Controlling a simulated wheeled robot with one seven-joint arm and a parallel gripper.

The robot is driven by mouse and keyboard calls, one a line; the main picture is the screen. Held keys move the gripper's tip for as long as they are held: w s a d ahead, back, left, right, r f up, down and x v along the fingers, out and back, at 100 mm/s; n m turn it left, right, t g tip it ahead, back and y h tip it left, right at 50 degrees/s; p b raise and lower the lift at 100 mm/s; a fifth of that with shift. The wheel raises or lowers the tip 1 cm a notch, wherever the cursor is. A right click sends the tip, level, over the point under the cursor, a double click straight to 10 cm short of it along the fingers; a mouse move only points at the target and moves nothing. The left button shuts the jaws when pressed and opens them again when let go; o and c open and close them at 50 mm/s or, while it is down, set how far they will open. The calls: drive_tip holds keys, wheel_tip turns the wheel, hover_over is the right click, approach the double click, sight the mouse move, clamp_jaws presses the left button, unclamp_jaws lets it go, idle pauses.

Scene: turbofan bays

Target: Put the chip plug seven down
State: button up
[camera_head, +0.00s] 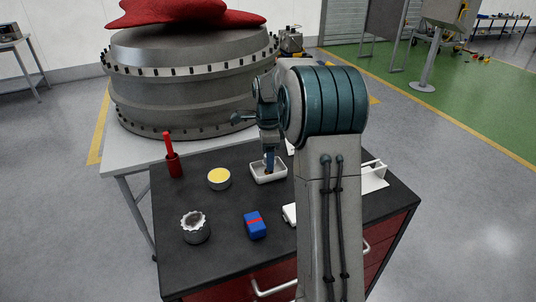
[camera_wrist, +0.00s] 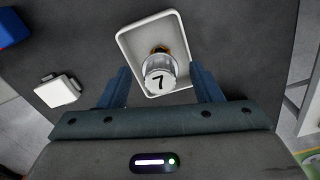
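The chip plug seven (camera_wrist: 160,75) has a pale round cap marked 7 and a brass-coloured part beyond it. In the wrist view it appears within the outline of a small white tray (camera_wrist: 138,42), between my fingers. The tray stands on the dark cart top in the head view (camera_head: 256,173). My gripper (camera_wrist: 159,66) is open, with a visible gap on each side of the plug. In the head view my gripper (camera_head: 268,166) points down into the tray and mostly hides the plug. I cannot tell whether the plug touches the tray floor.
On the cart are a yellow-filled cup (camera_head: 219,178), a red tool (camera_head: 173,163), a grey scalloped-top part (camera_head: 195,229), a blue box (camera_head: 256,226) and a white block (camera_wrist: 57,91). A white rack (camera_head: 374,178) stands right. The large engine casing (camera_head: 185,80) is behind.

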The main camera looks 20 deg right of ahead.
drive_tip(key=shift+r, duration=0.1)
wheel_tip(320, 180, up, 12)
drive_tip(key=s+a+r+n+t, duration=0.1)
drive_tip(key=s+a+n, duration=0.3)
drive_tip(key=s+n, duration=0.15)
drive_tip(key=s+a+n+t, duration=0.1)
drive_tip(key=s+a+n, duration=0.25)
drive_tip(key=s, duration=0.35)
drive_tip(key=s+a+f+n, duration=0.2)
drive_tip(key=s+f+n, duration=0.2)
drive_tip(key=s+n, duration=0.2)
drive_tip(key=s+a+f+n+t, duration=0.1)
drive_tip(key=s+f+n, duration=0.3)
drive_tip(key=s, duration=0.6)
drive_tip(key=shift+s+a+f+n, duration=0.2)
drive_tip(key=shift+a+n, duration=0.55)
drive_tip(key=shift+n, duration=0.35)
